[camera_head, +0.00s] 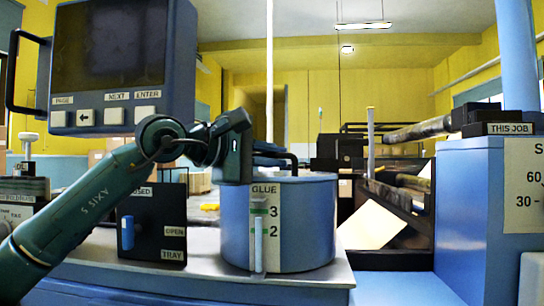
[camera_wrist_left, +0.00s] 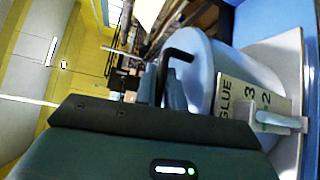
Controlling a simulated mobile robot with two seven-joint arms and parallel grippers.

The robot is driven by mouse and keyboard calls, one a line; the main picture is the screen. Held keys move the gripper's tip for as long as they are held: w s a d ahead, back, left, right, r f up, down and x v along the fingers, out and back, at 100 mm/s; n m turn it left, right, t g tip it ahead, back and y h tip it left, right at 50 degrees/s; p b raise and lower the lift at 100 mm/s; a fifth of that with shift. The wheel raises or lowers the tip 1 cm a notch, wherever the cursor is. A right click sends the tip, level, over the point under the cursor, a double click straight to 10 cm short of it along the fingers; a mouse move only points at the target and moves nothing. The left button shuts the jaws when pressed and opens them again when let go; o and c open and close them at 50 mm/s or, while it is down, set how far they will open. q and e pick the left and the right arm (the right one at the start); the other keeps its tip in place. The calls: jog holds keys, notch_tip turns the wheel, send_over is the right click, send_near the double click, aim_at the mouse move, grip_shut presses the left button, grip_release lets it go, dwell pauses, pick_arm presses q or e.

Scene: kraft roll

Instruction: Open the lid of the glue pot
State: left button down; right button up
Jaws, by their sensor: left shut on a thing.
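The glue pot (camera_head: 278,235) is a blue cylinder with a GLUE label, marked 3 and 2, and a sight tube. It stands on a pale tray-like top. A black bent handle (camera_head: 292,160) rises at its top; in the left wrist view the handle (camera_wrist_left: 180,56) shows beside the pot (camera_wrist_left: 215,70). The lid appears down on the pot, though its edge is partly hidden. My left gripper (camera_head: 262,152) is at the top of the pot, shut on the handle. My right gripper is not in view.
A control panel (camera_head: 120,70) with a dark screen hangs at the upper left. A black box (camera_head: 152,228) labelled OPEN and TRAY stands left of the pot. A blue cabinet (camera_head: 480,220) is at the right, with roll machinery (camera_head: 405,180) behind.

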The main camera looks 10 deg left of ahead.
pick_arm(q)
jog(key=shift+r+p, duration=0.4)
jog(key=shift+p, duration=0.1)
jog(key=shift+w+r+n+g+p, duration=0.2)
jog(key=shift+r+n+g+p, duration=0.1)
jog(key=shift+r+p, duration=0.8)
jog(key=w+r+n+g+y+p, duration=0.1)
jog(key=w+r+n+g+p, duration=0.1)
jog(key=w+r+p, duration=0.3)
jog(key=shift+w+r+n+g+y+p, duration=0.35)
jog(key=shift+r+g+p, duration=0.35)
jog(key=shift+r+p, duration=0.8)
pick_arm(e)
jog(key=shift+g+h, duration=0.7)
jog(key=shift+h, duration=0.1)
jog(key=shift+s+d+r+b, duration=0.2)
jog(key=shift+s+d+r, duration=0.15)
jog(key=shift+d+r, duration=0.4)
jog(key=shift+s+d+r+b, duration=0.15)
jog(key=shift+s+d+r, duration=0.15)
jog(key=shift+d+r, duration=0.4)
pick_arm(q)
jog(key=shift+w+r, duration=0.1)
jog(key=shift+r, duration=0.25)
jog(key=c, duration=1.8)
grip_release()
jog(key=shift+o, duration=0.2)
